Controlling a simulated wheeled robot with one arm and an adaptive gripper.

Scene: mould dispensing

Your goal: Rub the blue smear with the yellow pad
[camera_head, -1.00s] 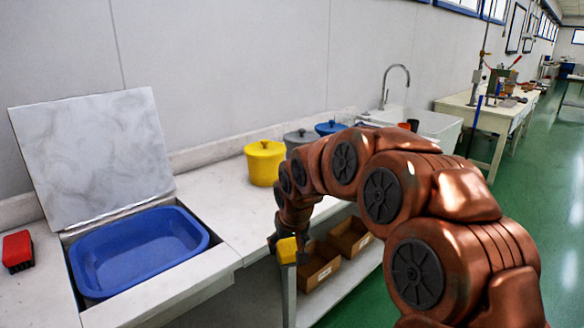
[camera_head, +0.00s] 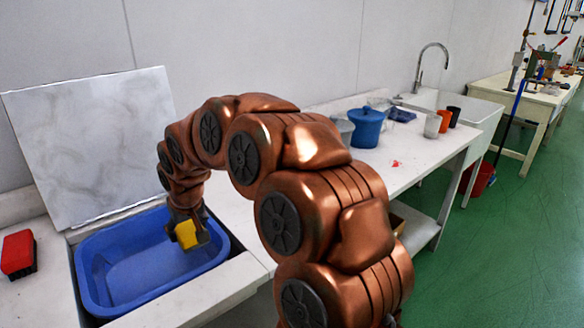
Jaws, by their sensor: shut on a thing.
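My gripper (camera_head: 190,236) is shut on the yellow pad (camera_head: 186,234). It points down over the right part of the blue basin (camera_head: 105,292); I cannot tell whether the pad touches anything there. I cannot make out a blue smear in this view. A small red smear (camera_head: 396,163) shows on the bench top to the right of my arm. My arm hides a large part of the bench between the basin and the pots.
A marble-look lid (camera_head: 90,145) stands open behind the basin. A red brush (camera_head: 18,254) lies left of it. A blue pot (camera_head: 366,128), a grey pot (camera_head: 345,131), a dark blue cloth-like item (camera_head: 400,114) and several cups stand at the back right, near the sink (camera_head: 470,108).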

